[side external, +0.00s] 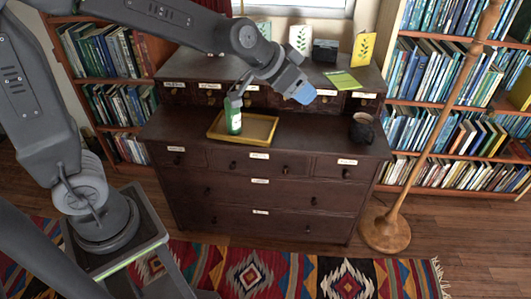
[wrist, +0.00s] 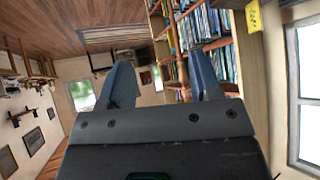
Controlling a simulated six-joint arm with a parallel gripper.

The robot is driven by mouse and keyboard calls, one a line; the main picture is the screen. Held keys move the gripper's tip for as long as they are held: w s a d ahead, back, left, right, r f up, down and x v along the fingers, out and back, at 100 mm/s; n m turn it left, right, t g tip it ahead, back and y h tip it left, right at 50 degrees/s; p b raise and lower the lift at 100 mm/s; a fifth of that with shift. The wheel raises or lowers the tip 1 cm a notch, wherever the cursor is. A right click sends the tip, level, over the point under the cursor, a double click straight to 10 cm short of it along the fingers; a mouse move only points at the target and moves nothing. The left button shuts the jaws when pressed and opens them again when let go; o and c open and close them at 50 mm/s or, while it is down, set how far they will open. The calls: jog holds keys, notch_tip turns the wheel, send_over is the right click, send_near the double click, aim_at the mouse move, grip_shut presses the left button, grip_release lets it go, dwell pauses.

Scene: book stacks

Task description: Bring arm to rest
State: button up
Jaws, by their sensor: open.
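My gripper (side external: 304,94) is raised above the right half of the dark wooden dresser (side external: 270,190) in the side external view, with its blue fingers pointing right and slightly down. In the wrist view my gripper (wrist: 163,88) shows two blue fingers spread apart with nothing between them. The wrist view looks across the room, and no dresser shows there.
On the dresser stand a yellow tray (side external: 274,132), a green bottle (side external: 233,115) at its left end, and a dark round object (side external: 362,129) at right. Several books line the upper ledge, including a yellow one (side external: 363,47). A wooden lamp pole (side external: 440,130) stands at right.

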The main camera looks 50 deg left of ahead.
jog(key=s+a+n+g+y, duration=0.1)
jog(key=s+a+n+g, duration=0.2)
jog(key=s, duration=1.9)
jog(key=shift+s+a+y, duration=0.2)
jog(key=shift+a+y, duration=0.1)
jog(key=shift+a, duration=0.4)
jog(key=shift+f, duration=0.1)
